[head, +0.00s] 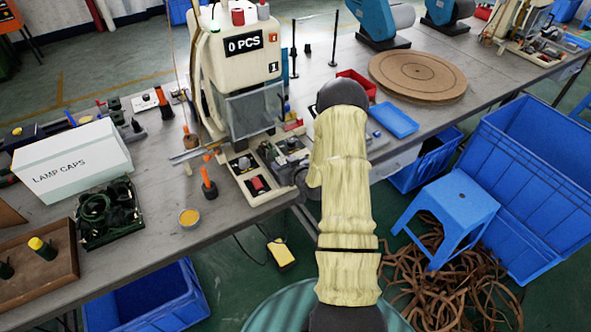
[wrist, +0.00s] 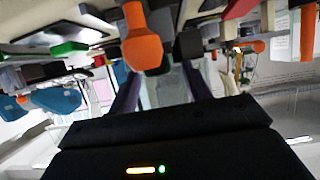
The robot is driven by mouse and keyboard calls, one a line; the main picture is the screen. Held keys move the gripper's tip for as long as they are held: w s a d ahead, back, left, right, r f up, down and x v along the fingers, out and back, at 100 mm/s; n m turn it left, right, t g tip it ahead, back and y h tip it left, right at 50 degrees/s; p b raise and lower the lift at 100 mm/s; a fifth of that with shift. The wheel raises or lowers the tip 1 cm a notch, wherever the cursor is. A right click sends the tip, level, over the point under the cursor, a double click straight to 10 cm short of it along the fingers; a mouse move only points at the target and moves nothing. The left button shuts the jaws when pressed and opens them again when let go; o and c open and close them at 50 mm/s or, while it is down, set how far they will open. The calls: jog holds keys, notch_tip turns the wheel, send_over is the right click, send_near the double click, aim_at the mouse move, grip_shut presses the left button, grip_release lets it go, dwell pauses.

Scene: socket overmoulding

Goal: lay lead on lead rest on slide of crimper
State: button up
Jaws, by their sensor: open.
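The crimper (head: 240,75) is a cream machine with a "0 PCS" display, standing at the back of the bench. A low cream base with small fixtures (head: 262,178) sits in front of it; I cannot tell which part is the slide or the lead rest. Dark coiled cables lie in a black tray (head: 108,212) at the left; I cannot tell whether one is the lead. My gripper (wrist: 160,88) is open in the wrist view, its two dark fingers apart, with no lead visible between them. In the head view my sleeved arm hides it, to the right of the crimper.
An orange-handled tool (wrist: 141,45) looms close to my gripper in the wrist view. On the bench are an orange-handled tool (head: 208,184), a small tin (head: 189,218), a "LAMP CAPS" box (head: 72,165), a blue tray (head: 394,119) and a round brown turntable (head: 418,76).

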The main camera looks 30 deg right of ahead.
jog(key=b+v, duration=0.2)
jog(key=v, duration=0.9)
jog(key=shift+s, duration=0.25)
jog(key=shift+r, duration=0.1)
jog(key=s+a+r+g, duration=1.1)
jog(key=s+a+r, duration=0.2)
jog(key=s+a, duration=0.3)
jog(key=shift+a, duration=0.9)
jog(key=shift+r, duration=0.15)
